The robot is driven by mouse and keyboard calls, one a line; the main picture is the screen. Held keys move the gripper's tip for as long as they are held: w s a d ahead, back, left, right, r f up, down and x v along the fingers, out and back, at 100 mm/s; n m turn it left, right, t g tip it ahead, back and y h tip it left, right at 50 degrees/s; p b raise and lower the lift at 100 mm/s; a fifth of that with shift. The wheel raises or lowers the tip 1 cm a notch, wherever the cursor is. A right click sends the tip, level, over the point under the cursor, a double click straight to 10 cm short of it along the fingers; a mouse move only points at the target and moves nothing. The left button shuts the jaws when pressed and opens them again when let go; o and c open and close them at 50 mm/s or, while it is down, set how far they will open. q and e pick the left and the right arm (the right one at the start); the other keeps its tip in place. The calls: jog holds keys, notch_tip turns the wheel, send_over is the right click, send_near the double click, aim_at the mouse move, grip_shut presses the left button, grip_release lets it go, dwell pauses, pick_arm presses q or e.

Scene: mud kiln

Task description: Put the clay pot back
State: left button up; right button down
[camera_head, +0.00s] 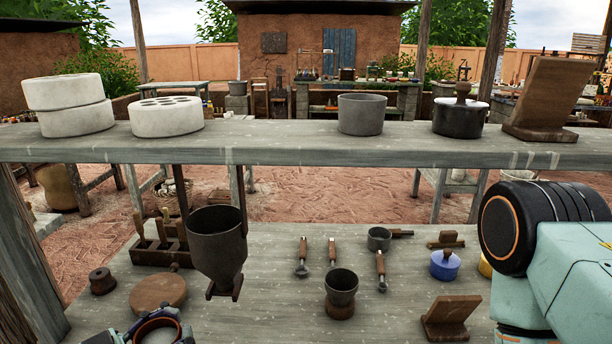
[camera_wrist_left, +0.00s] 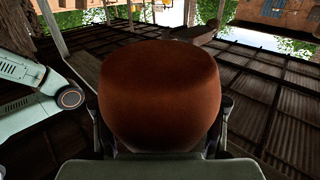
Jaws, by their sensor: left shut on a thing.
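A reddish-brown rounded clay pot (camera_wrist_left: 160,90) fills the middle of the left wrist view. My left gripper (camera_wrist_left: 160,108) is shut on it, with a dark finger on each side of the pot. In the head view, part of my left gripper and wrist (camera_head: 150,333) shows at the bottom left edge, above the near left part of the lower bench, mostly cut off.
A raised shelf (camera_head: 290,146) holds white blocks (camera_head: 167,116), a grey pot (camera_head: 361,114), a dark lidded pot (camera_head: 460,118) and a wooden stand (camera_head: 548,95). The lower bench (camera_head: 270,310) holds a grey funnel (camera_head: 217,245), a cup (camera_head: 341,287), tools and a blue jar (camera_head: 445,265).

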pick_arm(q)
jog(key=n+t+y, duration=0.2)
jog(key=n+y, duration=0.1)
jog(key=y, duration=0.1)
jog(key=shift+w+a+t, duration=0.15)
jog(key=shift+a+t, duration=0.1)
jog(key=shift+t, duration=0.15)
jog(key=s+d+f, duration=0.2)
jog(key=shift+f, duration=0.3)
jog(key=d+r+m+g+h, duration=0.7)
jog(key=d+m+g+h, duration=0.15)
jog(key=d, duration=0.35)
jog(key=w+d+f+m+g, duration=0.3)
jog(key=w+d+f+g, duration=0.1)
jog(key=g, duration=0.3)
jog(key=shift+f+m, duration=0.35)
jog(key=shift+f, duration=0.15)
jog(key=shift+g+h, duration=0.25)
